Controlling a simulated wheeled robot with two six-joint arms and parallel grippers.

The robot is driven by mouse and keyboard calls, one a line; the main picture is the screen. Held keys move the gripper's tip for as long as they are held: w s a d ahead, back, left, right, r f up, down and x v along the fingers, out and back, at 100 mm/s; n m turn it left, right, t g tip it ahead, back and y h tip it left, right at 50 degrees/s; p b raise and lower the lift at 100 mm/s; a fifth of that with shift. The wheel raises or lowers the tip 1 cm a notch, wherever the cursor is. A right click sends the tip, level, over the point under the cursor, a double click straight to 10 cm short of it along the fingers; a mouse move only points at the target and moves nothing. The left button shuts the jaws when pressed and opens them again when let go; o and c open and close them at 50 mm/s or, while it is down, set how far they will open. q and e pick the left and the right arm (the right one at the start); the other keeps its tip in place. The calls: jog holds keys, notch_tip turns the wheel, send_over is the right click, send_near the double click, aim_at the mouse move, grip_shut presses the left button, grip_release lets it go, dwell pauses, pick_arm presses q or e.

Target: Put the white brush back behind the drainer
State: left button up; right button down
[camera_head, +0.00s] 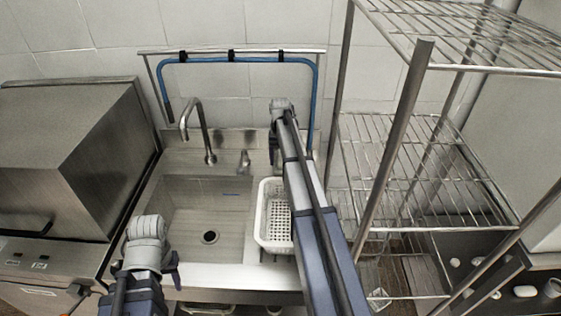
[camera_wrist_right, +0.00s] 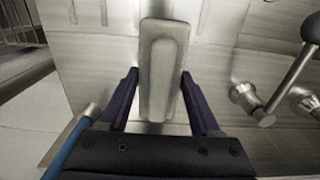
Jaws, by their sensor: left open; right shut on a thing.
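A pale, oblong white brush (camera_wrist_right: 158,80) sits between the purple fingers of my right gripper (camera_wrist_right: 161,76) in the right wrist view, and the gripper is shut on it. In the head view my right gripper (camera_head: 277,135) is at the back of the sink counter, beyond the drainer; my own arm hides the brush there. The drainer, a white perforated basket (camera_head: 264,222), stands at the right side of the sink, partly covered by my right arm. My left gripper (camera_head: 146,258) is open at the sink's front left, its fingers mostly hidden.
The sink basin (camera_head: 190,205) is empty. A tall faucet (camera_head: 205,135) and a small tap (camera_head: 245,160) rise behind it. A blue hose (camera_head: 240,60) hangs on a rail at the wall. A wire rack (camera_head: 430,190) stands close on the right, a steel machine (camera_head: 70,150) on the left.

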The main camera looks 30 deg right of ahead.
aim_at(280, 156)
jog(key=shift+f, duration=0.1)
jog(key=shift+c, duration=0.5)
grip_release()
notch_tip(280, 156, up, 12)
jog(key=p, duration=1.2)
